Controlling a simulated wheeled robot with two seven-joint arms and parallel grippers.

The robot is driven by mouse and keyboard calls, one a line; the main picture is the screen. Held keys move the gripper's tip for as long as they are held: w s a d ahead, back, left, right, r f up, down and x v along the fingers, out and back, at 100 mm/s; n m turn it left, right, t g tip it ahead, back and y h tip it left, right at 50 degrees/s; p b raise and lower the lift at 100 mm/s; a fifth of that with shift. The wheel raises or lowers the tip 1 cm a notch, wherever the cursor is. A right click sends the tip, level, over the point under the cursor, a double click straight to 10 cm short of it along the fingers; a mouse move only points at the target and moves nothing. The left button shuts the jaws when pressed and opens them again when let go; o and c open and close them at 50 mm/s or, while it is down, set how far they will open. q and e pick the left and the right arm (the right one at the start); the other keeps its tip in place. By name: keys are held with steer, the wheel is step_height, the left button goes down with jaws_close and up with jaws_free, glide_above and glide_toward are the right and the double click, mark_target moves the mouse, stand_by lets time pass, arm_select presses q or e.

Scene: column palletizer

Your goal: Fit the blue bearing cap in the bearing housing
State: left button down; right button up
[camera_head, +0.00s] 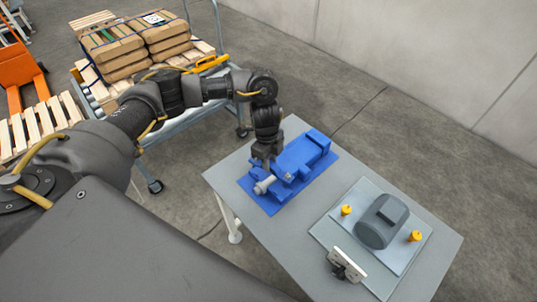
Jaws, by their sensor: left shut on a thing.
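A long blue assembly, seemingly the bearing housing (309,153), lies on a blue mat (271,206) on the grey table. A short silver cylinder (263,186) sticks out at its near left end. My left gripper (265,165) reaches down from above at this end, right by the cylinder. It is shut on a small part, seemingly the blue bearing cap, which its fingers largely hide and which blends with the blue around it. I cannot tell whether the cap is seated. My right gripper is not in view.
A cart with boxes (145,40) stands behind my left arm.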

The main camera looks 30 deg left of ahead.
arm_select(q)
steer(key=shift+w+a+m, duration=0.15)
steer(key=shift+w+m, duration=0.15)
steer(key=shift+m, duration=0.35)
steer(key=shift+w+a+m, duration=0.15)
steer(key=shift+w+m, duration=0.1)
steer(key=shift+m, duration=0.4)
steer(key=shift+f, duration=0.15)
steer(key=shift+f+b, duration=0.35)
steer(key=shift+b, duration=0.05)
steer(key=b, duration=0.6)
glide_above(270, 178)
step_height(270, 178, down, 6)
steer(key=shift+a, duration=0.15)
steer(key=shift+f, duration=0.45)
steer(key=shift+f, duration=0.1)
stand_by(0.8)
stand_by(0.4)
steer(key=c, duration=1.1)
jaws_free()
